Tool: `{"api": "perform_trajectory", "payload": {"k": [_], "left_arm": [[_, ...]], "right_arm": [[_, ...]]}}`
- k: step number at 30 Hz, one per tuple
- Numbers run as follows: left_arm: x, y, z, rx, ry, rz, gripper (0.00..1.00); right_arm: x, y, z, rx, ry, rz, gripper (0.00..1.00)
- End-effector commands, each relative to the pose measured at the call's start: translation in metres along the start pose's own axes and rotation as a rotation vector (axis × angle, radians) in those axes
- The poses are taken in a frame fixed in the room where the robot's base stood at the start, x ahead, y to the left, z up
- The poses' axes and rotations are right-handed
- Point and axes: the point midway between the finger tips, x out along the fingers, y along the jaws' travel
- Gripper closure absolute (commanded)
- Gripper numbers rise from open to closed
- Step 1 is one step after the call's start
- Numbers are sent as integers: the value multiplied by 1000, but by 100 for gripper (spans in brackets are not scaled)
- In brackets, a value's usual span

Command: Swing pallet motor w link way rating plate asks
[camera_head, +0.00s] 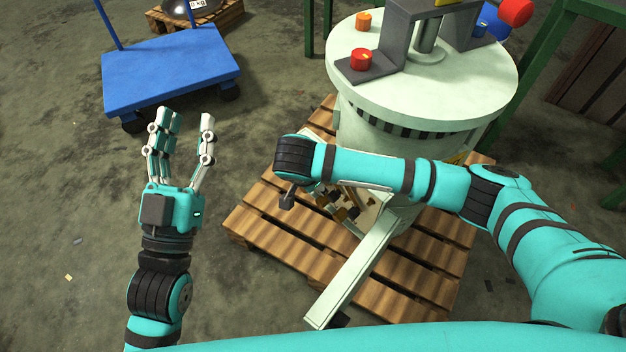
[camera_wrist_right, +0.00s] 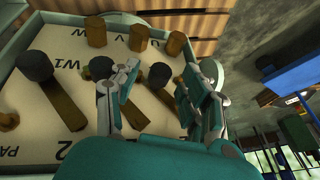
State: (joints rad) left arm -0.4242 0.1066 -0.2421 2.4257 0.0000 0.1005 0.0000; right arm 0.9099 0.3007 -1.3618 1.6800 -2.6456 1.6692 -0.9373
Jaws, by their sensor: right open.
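The motor's open terminal box (camera_head: 368,214) sits low on the machine over the pallet (camera_head: 285,228), partly behind my right arm. In the right wrist view, its pale board (camera_wrist_right: 78,50) has letters including W1, U and V. Brass posts (camera_wrist_right: 138,38) stand along the far side. Flat brass links (camera_wrist_right: 62,105) run from black knobs (camera_wrist_right: 33,65). My right gripper (camera_wrist_right: 165,78) is open over the board, with a black knob (camera_wrist_right: 160,75) between its fingers; contact is unclear. My left gripper (camera_head: 186,128) is open and empty over the floor. No rating plate is readable.
The pale green machine drum (camera_head: 400,80) stands on the pallet, with a red button (camera_head: 361,59) on top. A hinged pale panel (camera_head: 350,275) sticks out towards me. A blue cart (camera_head: 170,72) stands at back left.

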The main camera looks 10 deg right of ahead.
Motion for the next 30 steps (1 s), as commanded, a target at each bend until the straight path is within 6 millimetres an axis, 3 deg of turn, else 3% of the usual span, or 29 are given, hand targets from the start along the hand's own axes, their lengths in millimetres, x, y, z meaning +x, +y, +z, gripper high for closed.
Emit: {"api": "perform_trajectory", "payload": {"k": [10,21,30], "left_arm": [[0,0,-4,-1,21,1,60],[0,0,-3,-1,19,1,60],[0,0,-3,-1,19,1,60]], "right_arm": [[3,0,0,0,-1,0,54],[2,0,0,-1,0,0,100],[2,0,0,-1,0,0,100]]}}
